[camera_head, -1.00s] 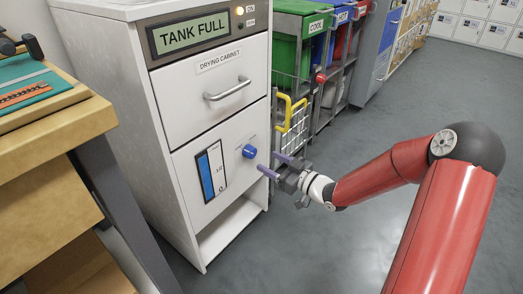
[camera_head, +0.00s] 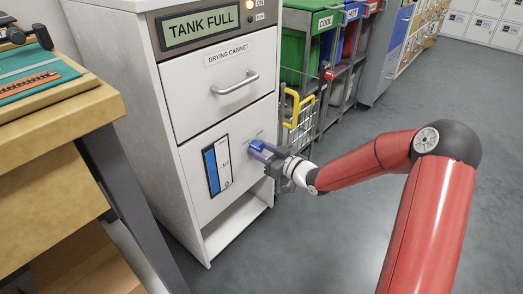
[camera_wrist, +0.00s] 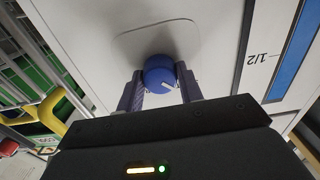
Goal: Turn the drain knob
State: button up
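The drain knob (camera_wrist: 158,73) is a round blue knob with a white pointer mark on the lower front panel of the white drying cabinet (camera_head: 215,95). In the wrist view it sits between the two fingers of my gripper (camera_wrist: 160,82). The fingers lie against its left and right sides, with no clear gap. The display (camera_head: 198,28) reads "TANK FULL".
A drawer handle (camera_head: 236,83) juts out above the knob. A wire basket with a yellow handle (camera_head: 296,108) and a rack of coloured bins (camera_head: 325,45) stand right of the cabinet. A wooden bench (camera_head: 75,118) is at left. Grey floor on the right is clear.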

jog(key=c, duration=0.4)
jog(key=m+p, duration=0.2)
jog(key=shift+r+m, duration=0.15)
jog(key=shift+m, duration=0.25)
jog(key=m+p, duration=0.4)
jog(key=m, duration=0.1)
jog(key=m+p, duration=0.2)
jog(key=m, duration=0.3)
jog(key=shift+m, duration=0.4)
jog(key=shift+f+m+p, duration=0.2)
jog(key=shift+m+p, duration=0.55)
jog(key=shift+m, duration=1.45)
